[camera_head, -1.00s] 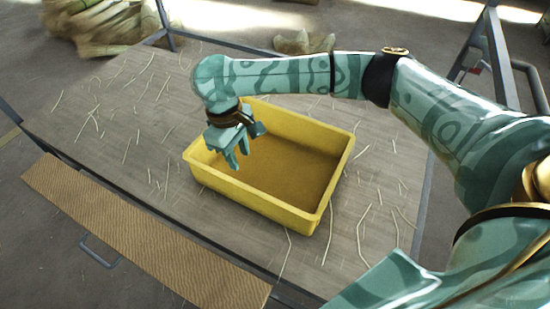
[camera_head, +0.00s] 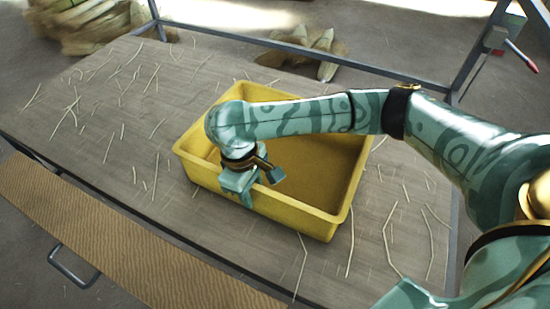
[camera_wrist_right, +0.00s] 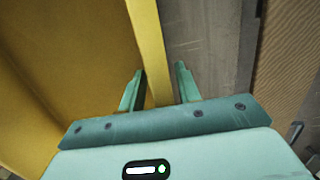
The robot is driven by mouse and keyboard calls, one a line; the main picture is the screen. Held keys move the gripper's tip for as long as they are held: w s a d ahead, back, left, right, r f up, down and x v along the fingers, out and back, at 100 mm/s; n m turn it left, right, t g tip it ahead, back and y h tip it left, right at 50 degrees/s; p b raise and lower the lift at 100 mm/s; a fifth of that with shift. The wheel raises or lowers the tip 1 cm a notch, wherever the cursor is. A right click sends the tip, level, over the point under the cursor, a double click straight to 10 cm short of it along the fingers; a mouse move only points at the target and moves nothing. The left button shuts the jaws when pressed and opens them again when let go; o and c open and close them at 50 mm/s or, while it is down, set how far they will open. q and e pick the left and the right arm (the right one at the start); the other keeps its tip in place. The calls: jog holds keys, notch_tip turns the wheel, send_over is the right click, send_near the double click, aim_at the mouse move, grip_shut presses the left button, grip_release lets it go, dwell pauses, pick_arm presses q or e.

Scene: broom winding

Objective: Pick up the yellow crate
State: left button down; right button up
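The yellow crate (camera_head: 305,220) stands upright and empty on the table in the head view. My right gripper (camera_head: 245,194) is at the crate's near long wall, pointing down, with my right arm reaching over the crate from the right. In the right wrist view, the crate's wall (camera_wrist_right: 150,45) runs between the two open fingers of the gripper (camera_wrist_right: 158,82). One finger is on the inner side and the other on the outer side, with a visible gap to the outer finger. My left gripper is not in view.
The grey tabletop (camera_head: 110,130) is strewn with pale straws. A brown ribbed strip (camera_head: 110,235) runs along its near side. A metal rail (camera_head: 330,62) borders the far side, with straw bundles (camera_head: 95,22) on the floor beyond.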

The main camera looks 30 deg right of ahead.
jog(key=shift+r, duration=0.1)
grip_shut()
dwell(1.3)
